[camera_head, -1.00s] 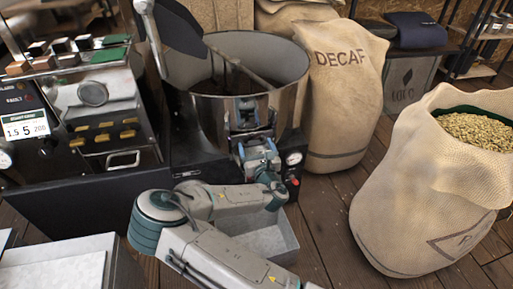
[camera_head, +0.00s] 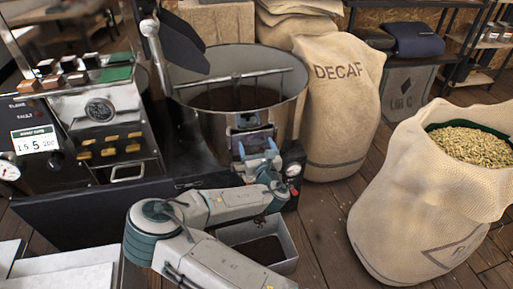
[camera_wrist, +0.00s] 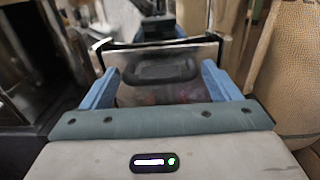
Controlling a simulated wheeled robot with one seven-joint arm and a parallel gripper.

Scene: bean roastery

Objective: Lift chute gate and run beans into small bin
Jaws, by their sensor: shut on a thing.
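My gripper (camera_head: 257,152) is at the front of the round metal drum (camera_head: 214,125). Its blue fingers are shut on the chute gate, whose dark handle (camera_wrist: 160,68) shows between them in the wrist view. The gate is a metal plate with a dark-edged frame around it. The small bin (camera_head: 290,246), a grey open box, stands on the floor below the drum's front, partly behind my arm. Dark brown beans (camera_head: 262,250) cover its bottom. Dark beans also lie in the drum under a stirring bar. How far the gate is lifted is hard to tell.
The roaster panel (camera_head: 105,125) with switches and a gauge stands left of the drum. A DECAF sack (camera_head: 342,110) stands close behind right, and an open sack (camera_head: 425,205) of pale beans is at the right. Wooden floor is clear between bin and sack.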

